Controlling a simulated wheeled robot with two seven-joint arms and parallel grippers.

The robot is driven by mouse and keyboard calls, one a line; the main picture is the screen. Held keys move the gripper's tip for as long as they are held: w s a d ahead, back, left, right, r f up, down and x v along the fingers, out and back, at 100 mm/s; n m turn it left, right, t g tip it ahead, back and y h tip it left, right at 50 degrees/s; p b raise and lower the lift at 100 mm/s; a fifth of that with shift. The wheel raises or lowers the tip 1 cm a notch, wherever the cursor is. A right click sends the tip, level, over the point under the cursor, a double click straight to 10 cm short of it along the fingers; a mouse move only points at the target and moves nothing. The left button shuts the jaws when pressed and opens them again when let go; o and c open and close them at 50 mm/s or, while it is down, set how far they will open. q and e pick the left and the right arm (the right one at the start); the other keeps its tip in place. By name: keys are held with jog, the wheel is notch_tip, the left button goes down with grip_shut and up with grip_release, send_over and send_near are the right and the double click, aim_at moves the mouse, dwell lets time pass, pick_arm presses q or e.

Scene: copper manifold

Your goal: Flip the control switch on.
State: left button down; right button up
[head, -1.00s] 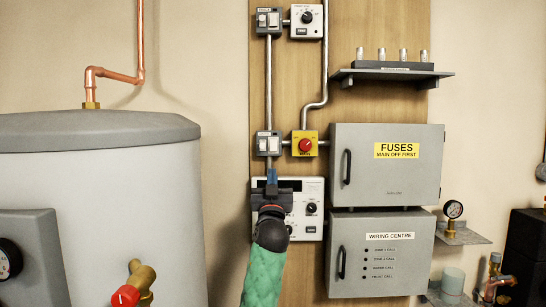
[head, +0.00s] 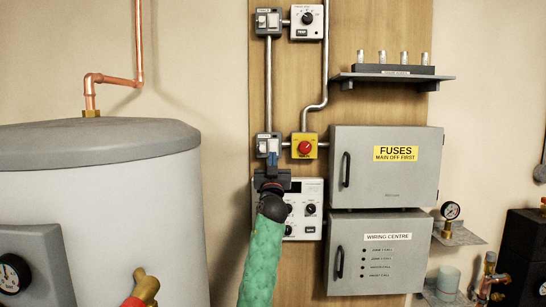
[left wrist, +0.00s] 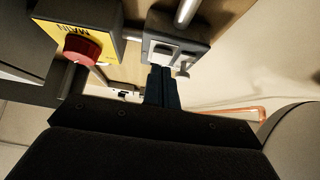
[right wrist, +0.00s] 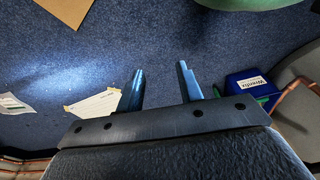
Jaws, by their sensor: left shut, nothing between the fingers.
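A small grey switch box with two pale rockers (head: 268,144) sits on the wooden board, left of the yellow box with the red MAIN knob (head: 304,146). A similar grey switch box (head: 268,22) is higher up. I cannot read their labels. My left gripper (head: 272,158) is shut and empty, its blue fingertips at the lower edge of the lower switch box. In the left wrist view the fingertips (left wrist: 162,72) overlap that box's edge (left wrist: 175,45); contact is unclear. My right gripper (right wrist: 160,72) is open and empty above a blue floor.
A white control panel (head: 311,188) is partly hidden behind my left arm. The FUSES cabinet (head: 415,165) and WIRING CENTRE cabinet (head: 395,280) stand to the right. A grey tank (head: 120,220) is on the left. A blue box (right wrist: 248,86) lies on the floor.

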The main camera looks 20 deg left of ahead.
pick_arm(q)
jog(key=shift+w+a+f, duration=0.1)
jog(key=shift+w+a, duration=0.05)
jog(key=shift+w, duration=0.45)
pick_arm(e)
jog(key=shift+s+d+f, duration=0.15)
jog(key=shift+d+f, duration=0.05)
jog(key=shift+f, duration=0.4)
jog(key=shift+f, duration=0.1)
pick_arm(q)
jog(key=shift+w+a+f+b, duration=0.2)
jog(key=shift+w+b, duration=0.3)
jog(key=shift+b, duration=0.45)
pick_arm(e)
jog(key=r, duration=0.1)
jog(key=a+r, duration=0.1)
jog(key=r, duration=0.1)
jog(key=w+r, duration=0.1)
jog(key=r, duration=0.1)
jog(key=shift+w+a+r, duration=0.1)
jog(key=shift+a+r, duration=0.05)
jog(key=shift+a, duration=0.1)
